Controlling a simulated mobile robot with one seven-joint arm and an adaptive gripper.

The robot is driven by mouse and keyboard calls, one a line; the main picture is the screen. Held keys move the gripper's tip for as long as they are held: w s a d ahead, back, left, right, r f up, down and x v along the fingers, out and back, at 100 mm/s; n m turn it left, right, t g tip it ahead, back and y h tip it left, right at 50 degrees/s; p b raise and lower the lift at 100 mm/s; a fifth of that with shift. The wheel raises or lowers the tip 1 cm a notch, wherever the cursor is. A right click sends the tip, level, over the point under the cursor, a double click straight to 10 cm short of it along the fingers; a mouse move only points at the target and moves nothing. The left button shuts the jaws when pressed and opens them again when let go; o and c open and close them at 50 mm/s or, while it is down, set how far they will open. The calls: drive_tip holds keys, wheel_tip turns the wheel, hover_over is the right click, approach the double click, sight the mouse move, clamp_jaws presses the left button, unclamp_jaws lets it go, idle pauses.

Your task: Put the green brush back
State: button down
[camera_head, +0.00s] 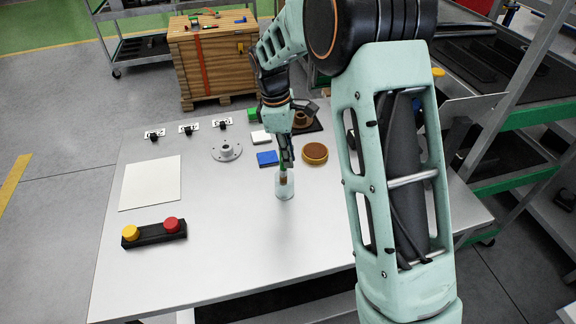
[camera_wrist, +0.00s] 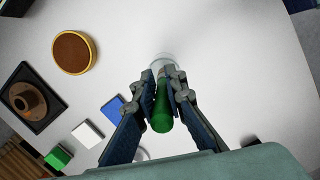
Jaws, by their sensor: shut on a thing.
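My gripper (camera_head: 284,158) is shut on the green brush (camera_wrist: 161,110), and the green handle shows between the fingers in the wrist view. In the head view the brush (camera_head: 283,175) points down, its brownish lower end at the mouth of a clear glass jar (camera_head: 285,190). The jar stands on the white table, and its pale rim (camera_wrist: 162,60) also shows just beyond the fingertips in the wrist view. I cannot tell how far the brush reaches into the jar. The fingers hide part of the brush.
A round brown-topped dish (camera_head: 315,153), a blue block (camera_head: 267,158), a white block (camera_head: 260,137) and a grey flanged part (camera_head: 226,151) lie near the jar. A button box (camera_head: 154,233) and a white sheet (camera_head: 150,183) are at left. The front table middle is clear.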

drive_tip(key=shift+f, duration=1.8)
drive_tip(key=shift+f, duration=0.1)
drive_tip(key=c, duration=2)
unclamp_jaws()
drive_tip(key=shift+o, duration=0.2)
drive_tip(key=r, duration=0.4)
drive_tip(key=a+r, duration=0.1)
drive_tip(key=r, duration=0.7)
drive_tip(key=shift+w+a, duration=0.2)
drive_tip(key=shift+a, duration=0.2)
drive_tip(key=shift+s, duration=0.1)
